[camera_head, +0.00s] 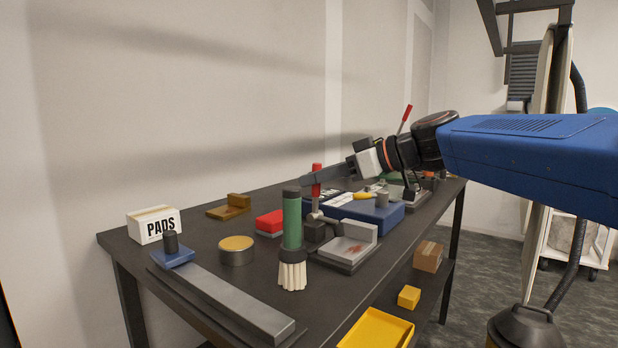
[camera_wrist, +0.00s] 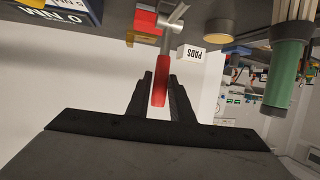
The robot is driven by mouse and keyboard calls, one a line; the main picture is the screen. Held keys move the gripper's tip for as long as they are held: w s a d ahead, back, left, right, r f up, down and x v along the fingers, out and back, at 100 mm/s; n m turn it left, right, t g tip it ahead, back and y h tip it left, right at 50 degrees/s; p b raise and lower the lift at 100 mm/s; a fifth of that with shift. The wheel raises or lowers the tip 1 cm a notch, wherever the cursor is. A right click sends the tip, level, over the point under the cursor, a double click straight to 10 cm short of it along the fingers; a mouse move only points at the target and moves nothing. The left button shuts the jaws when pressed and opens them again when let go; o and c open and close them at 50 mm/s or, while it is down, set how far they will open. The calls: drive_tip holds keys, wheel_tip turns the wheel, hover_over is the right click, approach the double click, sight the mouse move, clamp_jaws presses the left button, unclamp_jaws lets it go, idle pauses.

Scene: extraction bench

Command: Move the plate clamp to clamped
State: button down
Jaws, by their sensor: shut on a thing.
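The plate clamp (camera_head: 319,229) stands on the bench beside a grey L-shaped fixture (camera_head: 352,249). Its red handle (camera_head: 317,174) points up, close to upright. My gripper (camera_head: 312,179) reaches in from the right and is shut on this handle. In the wrist view the red handle (camera_wrist: 160,88) lies between the two dark fingers (camera_wrist: 161,90), with the metal lever (camera_wrist: 168,40) beyond it. The green brush partly hides the clamp's base in the head view.
A green brush (camera_head: 292,222) stands close in front of the clamp. A red block (camera_head: 270,222), a round tin (camera_head: 236,250) and a PADS box (camera_head: 154,225) are left. A blue case (camera_head: 385,217) and another red-handled clamp (camera_head: 405,117) are behind, right.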

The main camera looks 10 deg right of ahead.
drive_tip(key=shift+s+d+f+t+y, duration=0.2)
drive_tip(key=shift+s+d+t+y, duration=0.5)
drive_tip(key=shift+y, duration=0.3)
drive_tip(key=c, duration=1.6)
unclamp_jaws()
drive_tip(key=shift+o, duration=0.2)
drive_tip(key=v, duration=1.7)
drive_tip(key=shift+s+d, duration=0.2)
drive_tip(key=shift+d, duration=0.1)
